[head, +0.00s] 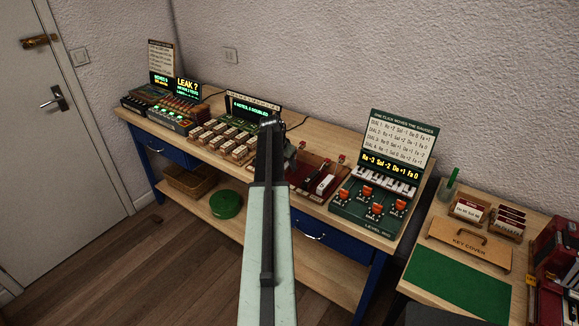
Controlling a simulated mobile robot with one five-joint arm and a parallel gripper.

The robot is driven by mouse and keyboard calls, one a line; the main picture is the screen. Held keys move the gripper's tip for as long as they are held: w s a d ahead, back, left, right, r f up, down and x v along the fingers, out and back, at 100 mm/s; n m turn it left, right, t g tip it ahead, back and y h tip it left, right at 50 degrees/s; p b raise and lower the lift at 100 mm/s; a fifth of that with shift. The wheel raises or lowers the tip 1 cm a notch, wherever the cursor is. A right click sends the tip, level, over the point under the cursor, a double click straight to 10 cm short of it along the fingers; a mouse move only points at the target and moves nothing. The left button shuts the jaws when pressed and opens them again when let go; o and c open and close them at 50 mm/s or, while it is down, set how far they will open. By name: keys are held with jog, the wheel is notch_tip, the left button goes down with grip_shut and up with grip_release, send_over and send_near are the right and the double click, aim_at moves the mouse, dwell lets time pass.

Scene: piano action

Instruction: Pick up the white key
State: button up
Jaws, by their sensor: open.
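My arm reaches up the middle of the head view, and my gripper (269,122) is at its far end, small and dark, in front of the bench's back part. It is open, and I see nothing held in it. A small white piece (325,184), which may be the white key, lies on the dark red board (306,176) right of my arm. A row of white keys (387,181) also shows on the green dial device (372,212) further right. My arm hides part of the bench and the red board's left side.
The wooden bench (333,222) carries several panels with lit displays. Left of my arm is a board with wooden blocks (222,140). At right, a lower table holds a key cover (470,243), a green mat (457,284) and card holders. A green disc (226,204) lies on the lower shelf.

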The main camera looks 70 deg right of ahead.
jog(key=shift+f, duration=0.1)
grip_shut()
dwell(0.4)
